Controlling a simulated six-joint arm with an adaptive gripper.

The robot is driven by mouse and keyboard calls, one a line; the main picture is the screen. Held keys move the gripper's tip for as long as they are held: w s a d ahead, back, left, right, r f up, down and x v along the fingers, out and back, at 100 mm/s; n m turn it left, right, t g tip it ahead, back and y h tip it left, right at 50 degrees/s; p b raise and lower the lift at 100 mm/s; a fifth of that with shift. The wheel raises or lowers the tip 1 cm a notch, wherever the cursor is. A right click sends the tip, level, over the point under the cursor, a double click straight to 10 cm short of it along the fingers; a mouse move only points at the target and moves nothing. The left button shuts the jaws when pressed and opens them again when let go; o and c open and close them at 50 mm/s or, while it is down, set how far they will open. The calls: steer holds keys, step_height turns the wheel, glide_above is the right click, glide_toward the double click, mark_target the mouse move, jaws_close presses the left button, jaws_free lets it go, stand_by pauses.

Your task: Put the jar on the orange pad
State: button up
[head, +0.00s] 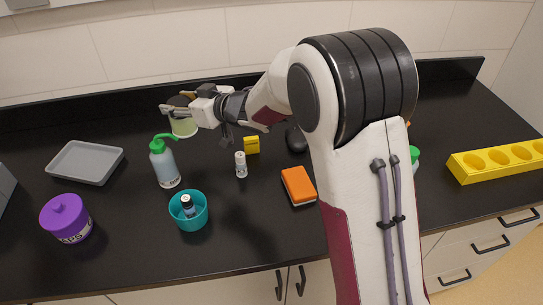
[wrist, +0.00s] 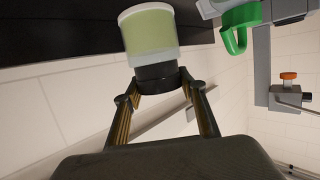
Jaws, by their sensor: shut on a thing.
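The jar (head: 183,126) has pale green contents and a dark lid. My gripper (head: 180,100) is shut on its lid, and the jar hangs below the fingers, near the back of the counter. In the wrist view the fingers (wrist: 160,88) close around the black lid, with the jar's pale green body (wrist: 149,32) beyond them. The jar appears raised off the counter. The orange pad (head: 298,184) is a small orange rectangle lying on the counter to the right of the jar, beside my arm. Its top is bare.
A green-topped wash bottle (head: 163,162) stands just in front of the jar. A teal cup (head: 188,211) holding a small vial, a purple pot (head: 67,218), a grey tray (head: 86,162), a white vial (head: 241,164) and a yellow block (head: 251,145) stand around. A yellow rack (head: 497,161) is far right.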

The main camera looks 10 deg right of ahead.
steer(key=s+d+r+m+t+h, duration=0.1)
steer(key=d+r+m+h, duration=0.15)
steer(key=d, duration=1.05)
steer(key=d+r+m+t+h, duration=0.1)
steer(key=d+r, duration=0.2)
steer(key=d, duration=1.1)
steer(key=s+d+f+n+y, duration=0.1)
steer(key=s+d, duration=0.5)
steer(key=s, duration=0.6)
steer(key=s+a+n+g+y, duration=0.1)
steer(key=s+a+n+y, duration=0.1)
steer(key=s+a, duration=0.3)
steer(key=shift+a+f+g, duration=0.15)
steer(key=shift+f+g, duration=0.25)
steer(key=shift+f, duration=0.05)
steer(key=shift+f, duration=0.15)
step_height(320, 180, down, 6)
